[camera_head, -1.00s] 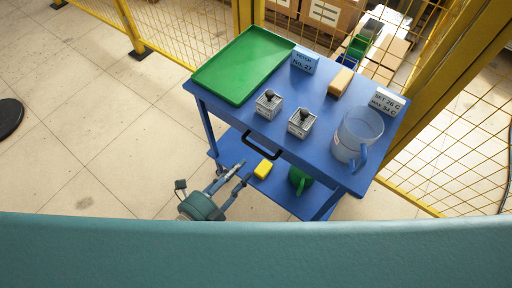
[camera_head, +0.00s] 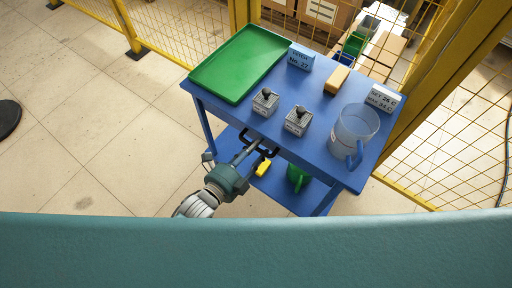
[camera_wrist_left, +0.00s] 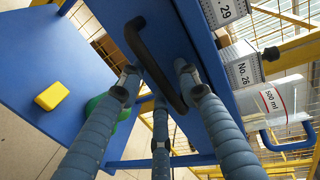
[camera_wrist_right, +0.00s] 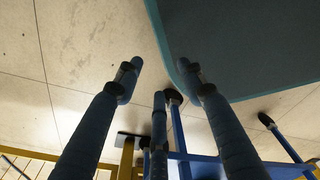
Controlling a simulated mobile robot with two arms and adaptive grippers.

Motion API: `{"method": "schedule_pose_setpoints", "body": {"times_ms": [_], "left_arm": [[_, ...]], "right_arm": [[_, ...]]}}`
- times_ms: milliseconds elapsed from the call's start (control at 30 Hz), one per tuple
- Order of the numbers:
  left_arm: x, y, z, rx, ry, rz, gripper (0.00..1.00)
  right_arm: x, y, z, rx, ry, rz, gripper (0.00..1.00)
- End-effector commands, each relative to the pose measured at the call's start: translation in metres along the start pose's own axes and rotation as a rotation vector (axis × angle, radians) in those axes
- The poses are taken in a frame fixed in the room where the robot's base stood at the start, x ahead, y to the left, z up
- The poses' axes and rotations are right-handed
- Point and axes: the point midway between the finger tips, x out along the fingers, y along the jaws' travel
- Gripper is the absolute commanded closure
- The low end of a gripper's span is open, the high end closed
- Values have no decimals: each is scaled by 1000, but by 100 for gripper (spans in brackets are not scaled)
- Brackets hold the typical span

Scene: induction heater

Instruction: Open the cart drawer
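The blue cart (camera_head: 225,109) stands in front of me in the head view. A black bar handle (camera_head: 274,152) is on its front, just below the tabletop; the drawer front looks flush with the cart. My left gripper (camera_head: 254,144) is at this handle. In the left wrist view the black handle (camera_wrist_left: 152,62) runs at a slant between the spread fingers of my left gripper (camera_wrist_left: 156,72). The fingers are open, and I cannot tell whether any touches the bar. My right gripper (camera_wrist_right: 160,68) is open and empty in the right wrist view; the head view does not show it.
On the cart top are a green tray (camera_head: 205,82), two small grey devices (camera_head: 265,103), a tan block (camera_head: 337,79), labelled blocks and a clear jug (camera_head: 352,128). A yellow block (camera_head: 262,168) and green mug (camera_head: 297,177) are on the lower shelf. Yellow fencing stands behind.

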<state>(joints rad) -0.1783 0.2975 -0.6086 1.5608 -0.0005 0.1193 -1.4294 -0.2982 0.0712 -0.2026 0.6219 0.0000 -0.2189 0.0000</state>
Motion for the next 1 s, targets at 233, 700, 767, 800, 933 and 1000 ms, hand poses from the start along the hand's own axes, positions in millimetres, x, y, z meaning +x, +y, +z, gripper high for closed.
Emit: {"method": "schedule_pose_setpoints", "body": {"times_ms": [233, 700, 767, 800, 933, 1000], "left_arm": [[0, 0, 0, 0, 0, -1, 100], [-28, 5, 0, -1, 0, 4, 100], [-40, 7, 0, 0, 0, 5, 100], [-49, 8, 0, -1, 0, 5, 100], [-82, 15, 0, -2, 0, 6, 100], [-101, 19, 0, -1, -1, 6, 100]], "right_arm": [[0, 4, 2, -2, -3, 5, 60], [-11, 10, 4, -1, -8, 11, 60], [-15, 10, 4, -1, -8, 11, 60], [-18, 10, 4, -1, -8, 11, 60], [-26, 10, 3, 0, -8, 11, 60], [-30, 10, 3, 0, -8, 11, 60]]}}
